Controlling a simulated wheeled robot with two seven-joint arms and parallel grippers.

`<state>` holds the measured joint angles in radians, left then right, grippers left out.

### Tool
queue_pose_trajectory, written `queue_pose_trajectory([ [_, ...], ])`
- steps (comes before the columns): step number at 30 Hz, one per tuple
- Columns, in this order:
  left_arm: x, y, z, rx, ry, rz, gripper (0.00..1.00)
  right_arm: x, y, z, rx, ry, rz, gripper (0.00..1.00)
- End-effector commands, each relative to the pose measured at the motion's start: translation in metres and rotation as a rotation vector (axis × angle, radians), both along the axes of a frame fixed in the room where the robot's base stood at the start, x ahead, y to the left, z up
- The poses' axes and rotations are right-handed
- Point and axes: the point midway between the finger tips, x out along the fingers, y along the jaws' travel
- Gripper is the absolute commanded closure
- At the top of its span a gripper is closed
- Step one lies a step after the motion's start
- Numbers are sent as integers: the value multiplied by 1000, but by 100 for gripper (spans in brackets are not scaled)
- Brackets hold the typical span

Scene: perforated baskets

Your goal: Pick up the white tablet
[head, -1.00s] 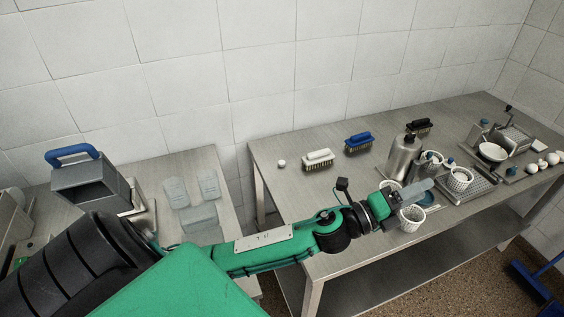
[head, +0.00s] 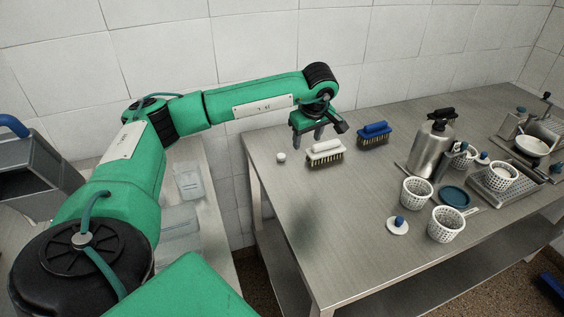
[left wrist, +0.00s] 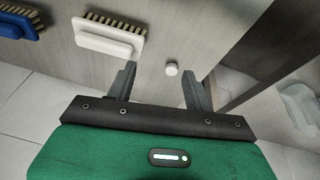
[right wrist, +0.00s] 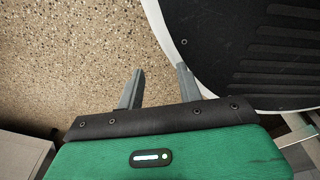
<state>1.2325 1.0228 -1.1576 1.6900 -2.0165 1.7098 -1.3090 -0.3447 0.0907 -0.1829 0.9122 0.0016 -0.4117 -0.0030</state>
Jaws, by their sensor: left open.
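The white tablet (head: 281,157) is a small round white piece on the metal table near its left end. It also shows in the left wrist view (left wrist: 171,69), ahead of the fingertips and between their lines. My left gripper (head: 308,136) is open and empty, pointing down above the table, to the right of the tablet in the head view. Its two fingers also show in the left wrist view (left wrist: 158,78). In the right wrist view my right gripper (right wrist: 160,72) has its fingers apart with nothing between them, above the speckled floor.
A white brush (head: 325,153) lies close to the tablet, with a blue brush (head: 374,134) beyond it. White perforated baskets (head: 446,224), a metal bottle (head: 429,150) and a blue-knobbed lid (head: 398,226) stand farther right. The table's front left area is clear.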

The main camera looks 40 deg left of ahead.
Motion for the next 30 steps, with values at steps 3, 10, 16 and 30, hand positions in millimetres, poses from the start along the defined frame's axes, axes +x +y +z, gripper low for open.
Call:
queue_pose_trajectory([
  [3, -5, 33, 10, 101, 25, 35, 48, 2, 0, -7, -1, -1, 0, 64],
  [10, -7, 54, -3, 144, 43, 49, 48, 0, 0, -5, 0, 1, 0, 64],
  [16, -3, 68, -40, 141, 43, 50, 48, -4, -1, -4, -1, 3, 0, 64],
  [30, -3, 86, -88, 140, 43, 50, 48, -15, -3, 1, -3, 11, 2, 64],
])
